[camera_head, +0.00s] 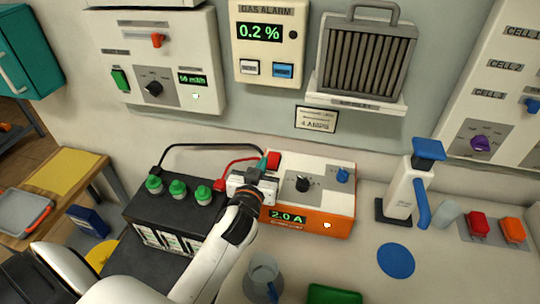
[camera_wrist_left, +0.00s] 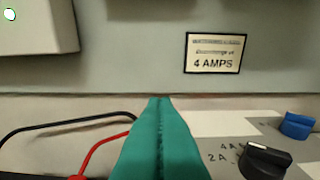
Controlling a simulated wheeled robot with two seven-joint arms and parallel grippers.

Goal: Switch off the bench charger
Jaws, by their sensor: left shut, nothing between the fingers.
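The bench charger (camera_head: 310,178) is a white-topped box with an orange front, standing against the wall. Its lit display (camera_head: 287,216) reads 2.0 A. On its top are a black knob (camera_head: 302,184) and a blue control (camera_head: 343,175); the wrist view also shows the black knob (camera_wrist_left: 264,162) and the blue control (camera_wrist_left: 297,126). A red part (camera_head: 274,160) shows at its left back corner. My left gripper (camera_head: 263,165) is over the charger's left end, left of the knob. Its teal fingers (camera_wrist_left: 160,140) are shut and empty, and the wrist hides part of the charger.
A black battery (camera_head: 165,215) with green caps stands left of the charger, with black and red cables behind. A glass jug (camera_head: 264,275) is in front. A white stand (camera_head: 405,190) with blue parts is at right. A sign (camera_head: 316,118) reading 4 AMPS hangs above.

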